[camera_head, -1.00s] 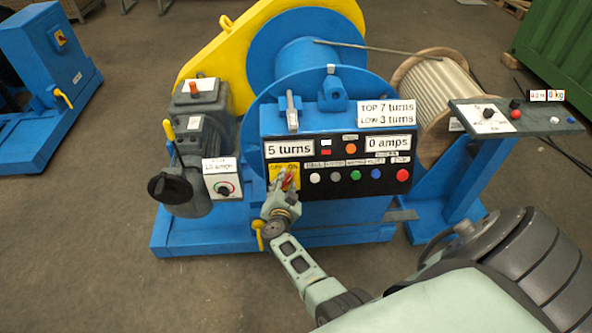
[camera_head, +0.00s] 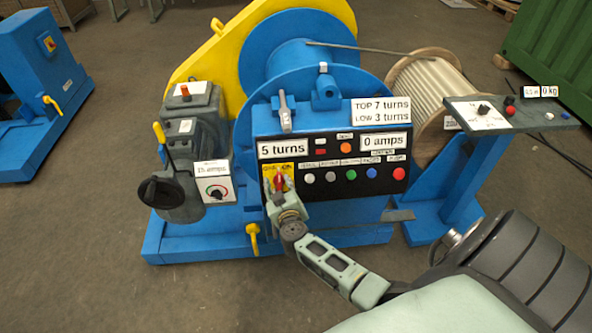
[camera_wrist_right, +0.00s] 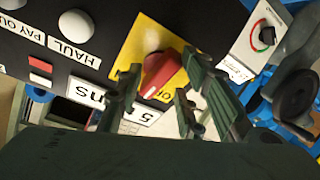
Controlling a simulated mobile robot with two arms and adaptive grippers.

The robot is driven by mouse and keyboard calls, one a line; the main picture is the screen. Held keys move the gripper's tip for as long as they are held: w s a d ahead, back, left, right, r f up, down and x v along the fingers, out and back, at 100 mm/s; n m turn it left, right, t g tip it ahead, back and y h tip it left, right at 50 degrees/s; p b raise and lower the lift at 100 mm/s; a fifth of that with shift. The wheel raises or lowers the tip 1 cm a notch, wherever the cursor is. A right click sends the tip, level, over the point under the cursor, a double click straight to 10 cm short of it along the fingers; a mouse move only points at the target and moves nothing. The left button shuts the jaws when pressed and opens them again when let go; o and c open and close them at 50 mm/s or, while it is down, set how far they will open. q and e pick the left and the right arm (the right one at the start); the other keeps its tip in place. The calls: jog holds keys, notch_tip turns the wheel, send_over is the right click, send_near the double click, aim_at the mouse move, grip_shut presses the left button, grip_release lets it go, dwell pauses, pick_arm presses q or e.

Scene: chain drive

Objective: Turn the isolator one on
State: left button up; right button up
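The isolator is a red rotary knob (camera_wrist_right: 160,72) on a yellow plate (camera_wrist_right: 140,45), at the left end of the black control panel on the blue winch. It also shows small in the head view (camera_head: 281,183), partly covered by my gripper. Its handle looks diagonal in the wrist view; I cannot read its on or off position. My right gripper (camera_wrist_right: 162,88) is open, with its green-grey fingers on either side of the knob. I cannot tell whether they touch it. My left gripper is not in view.
Several push buttons (camera_head: 350,174) sit right of the isolator. A dial box (camera_head: 216,185) and black handwheel (camera_head: 161,191) are to the left. A yellow lever (camera_head: 253,238) is below. Another blue machine (camera_head: 40,90) stands far left. A side console (camera_head: 510,113) is at right.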

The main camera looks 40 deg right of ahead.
jog(key=n+y+b, duration=0.1)
jog(key=n, duration=0.2)
jog(key=shift+d+n+b, duration=0.15)
jog(key=shift+n+b, duration=0.25)
jog(key=p+v, duration=0.3)
jog(key=v, duration=0.5)
jog(key=s+a+f+g+y+p, duration=0.1)
jog(key=s+a+f+y, duration=0.1)
jog(key=s+f, duration=0.3)
jog(key=s+a+f+g+y+p, duration=0.1)
jog(key=s+a+f, duration=0.3)
jog(key=f, duration=0.5)
jog(key=s+a+f+n+g+y+p, duration=0.1)
jog(key=s+a+f+g+y+p, duration=0.1)
jog(key=s+f, duration=0.5)
jog(key=shift+s+a+y, duration=0.4)
jog(key=shift+a+y, duration=0.1)
jog(key=shift+a, duration=0.3)
